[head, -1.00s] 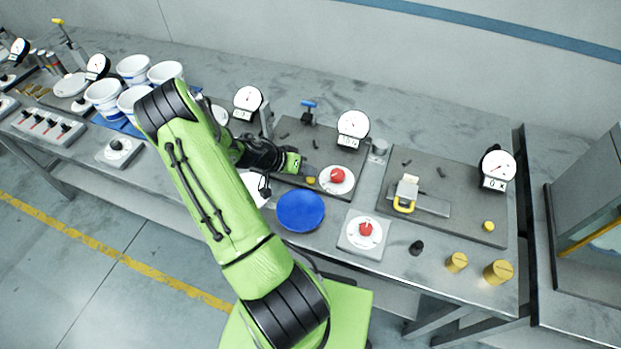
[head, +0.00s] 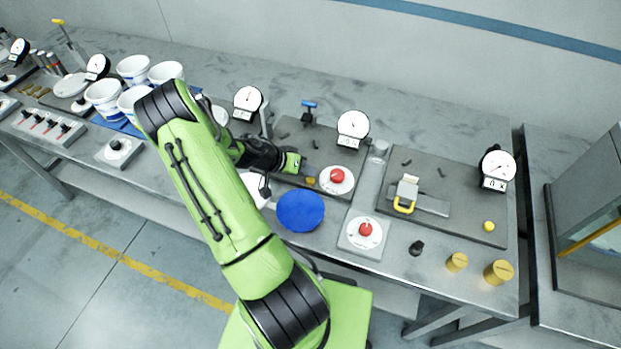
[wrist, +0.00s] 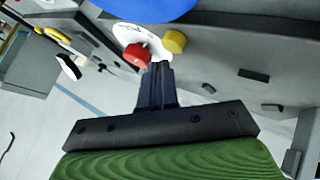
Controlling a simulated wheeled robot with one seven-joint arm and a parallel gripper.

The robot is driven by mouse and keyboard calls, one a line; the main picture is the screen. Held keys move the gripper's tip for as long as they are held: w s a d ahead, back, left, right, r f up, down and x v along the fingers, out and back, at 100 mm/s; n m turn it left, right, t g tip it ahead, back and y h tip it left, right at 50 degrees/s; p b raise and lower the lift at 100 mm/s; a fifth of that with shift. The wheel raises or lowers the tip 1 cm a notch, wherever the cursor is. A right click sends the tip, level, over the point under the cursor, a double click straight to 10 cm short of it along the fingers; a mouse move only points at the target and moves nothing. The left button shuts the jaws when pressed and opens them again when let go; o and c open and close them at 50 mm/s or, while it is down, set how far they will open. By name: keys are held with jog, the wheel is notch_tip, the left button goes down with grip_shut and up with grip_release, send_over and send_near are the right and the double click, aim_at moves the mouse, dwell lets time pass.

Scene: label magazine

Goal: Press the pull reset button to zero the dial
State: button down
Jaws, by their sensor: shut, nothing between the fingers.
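A small yellow button (head: 311,181) sits on the middle dark plate, left of a red knob (head: 337,175) on a white disc. A white round dial (head: 353,124) stands behind them; its reading and label are too small to tell. Another yellow button (head: 488,226) is on the right plate, in front of the right dial (head: 497,166). My gripper (head: 308,170) is shut and empty, above the middle plate just behind the near yellow button. In the wrist view, the fingertips (wrist: 158,68) appear just below the yellow button (wrist: 174,41) and red knob (wrist: 136,55). Contact cannot be told.
A blue round pad (head: 301,211) lies in front of the plate. A second red knob (head: 366,230) on a white base is at the front. Yellow cylinders (head: 498,272) stand at the front right. White tubs (head: 133,68) crowd the left. The bench is clear behind the dials.

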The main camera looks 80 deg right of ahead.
aim_at(307, 180)
jog(key=shift+f, duration=0.1)
jog(key=shift+f+b, duration=0.4)
jog(key=shift+b, duration=0.3)
jog(key=shift+f+b, duration=0.45)
jog(key=shift+b, duration=0.15)
dwell(0.6)
jog(key=shift+r, duration=0.15)
jog(key=shift+r+p, duration=0.45)
jog(key=shift+r, duration=0.35)
jog(key=shift+r+p, duration=1.45)
jog(key=shift+r, duration=1.15)
jog(key=shift+f, duration=0.1)
